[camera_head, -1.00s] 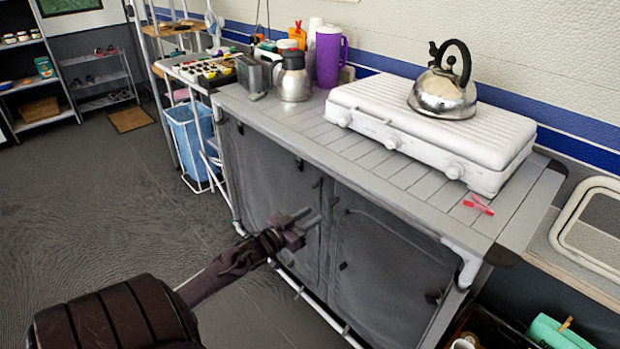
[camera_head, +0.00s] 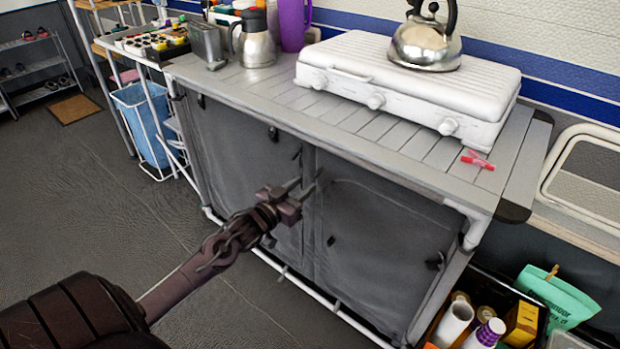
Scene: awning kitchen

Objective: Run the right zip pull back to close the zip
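The grey fabric-fronted cabinet (camera_head: 375,215) has two front panels with a dark vertical seam between them. Small black tabs sit on the front: one (camera_head: 331,240) low on the right panel near the seam, another (camera_head: 435,262) near its right edge. Which of these is the right zip pull I cannot tell. My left gripper (camera_head: 304,188) is in front of the seam, its two thin fingers apart with nothing seen between them. It hides part of the left panel; whether it touches the fabric is unclear. My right gripper is out of view.
On the worktop stand a white stove (camera_head: 400,85) with a kettle (camera_head: 427,42), a steel jug (camera_head: 254,40) and a red clip (camera_head: 477,160). A crate of groceries (camera_head: 472,282) stands right of the cabinet. The floor in front is clear.

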